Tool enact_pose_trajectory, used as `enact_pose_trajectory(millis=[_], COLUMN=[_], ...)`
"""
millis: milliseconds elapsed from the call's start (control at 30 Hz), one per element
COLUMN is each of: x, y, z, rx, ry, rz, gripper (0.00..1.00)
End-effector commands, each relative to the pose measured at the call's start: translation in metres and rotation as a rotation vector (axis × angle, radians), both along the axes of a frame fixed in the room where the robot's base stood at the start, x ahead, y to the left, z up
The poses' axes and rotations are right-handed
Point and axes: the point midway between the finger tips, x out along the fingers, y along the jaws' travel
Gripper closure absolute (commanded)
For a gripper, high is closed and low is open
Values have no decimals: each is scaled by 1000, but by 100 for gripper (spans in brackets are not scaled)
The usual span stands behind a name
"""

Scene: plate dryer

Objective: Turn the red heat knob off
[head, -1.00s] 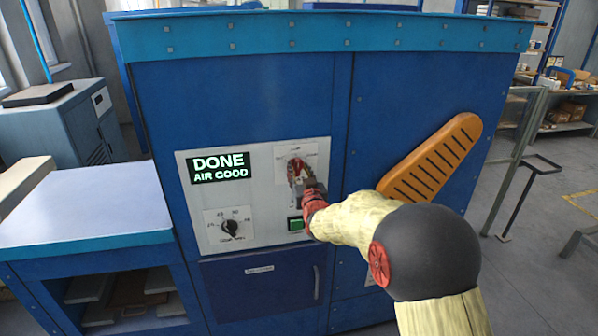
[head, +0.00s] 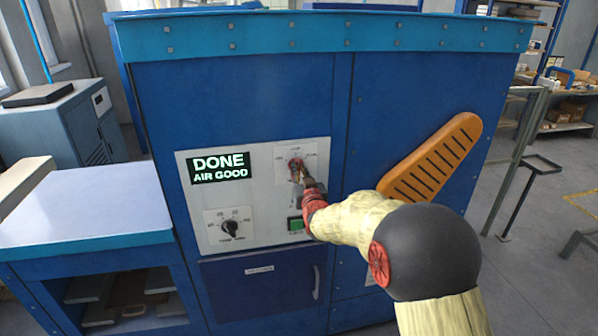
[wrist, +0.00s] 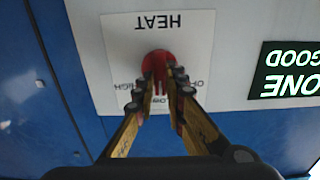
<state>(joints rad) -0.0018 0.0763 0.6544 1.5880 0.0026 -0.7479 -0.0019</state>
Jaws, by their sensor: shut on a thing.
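The red heat knob (head: 294,163) sits on its white label plate, high on the right of the control panel. In the wrist view the red knob (wrist: 158,62) shows beyond my fingertips, with HEAT, HIGH and partly covered other lettering around it, upside down. My gripper (head: 299,172) reaches it from the lower right. In the wrist view my gripper (wrist: 164,82) has its two fingers closed in on either side of the knob's red grip, shut on it. The fingers hide part of the dial lettering, and I cannot tell which setting the knob points to.
A green display (head: 219,167) reads DONE, AIR GOOD. A black dial knob (head: 230,229) is below it. A green button (head: 295,224) is just under my gripper. An orange slotted handle (head: 432,160) sticks out at the right, close to my arm.

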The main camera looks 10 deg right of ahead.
Motion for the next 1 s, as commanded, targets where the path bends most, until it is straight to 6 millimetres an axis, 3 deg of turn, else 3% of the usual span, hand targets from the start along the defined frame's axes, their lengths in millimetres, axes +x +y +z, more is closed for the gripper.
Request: enact_pose_trajectory(millis=[467, 1000], x=[0, 0], y=[1, 4], z=[-3, -4], rx=[-124, -611], ry=[-2, -3], rz=[0, 0], gripper=[100, 100])
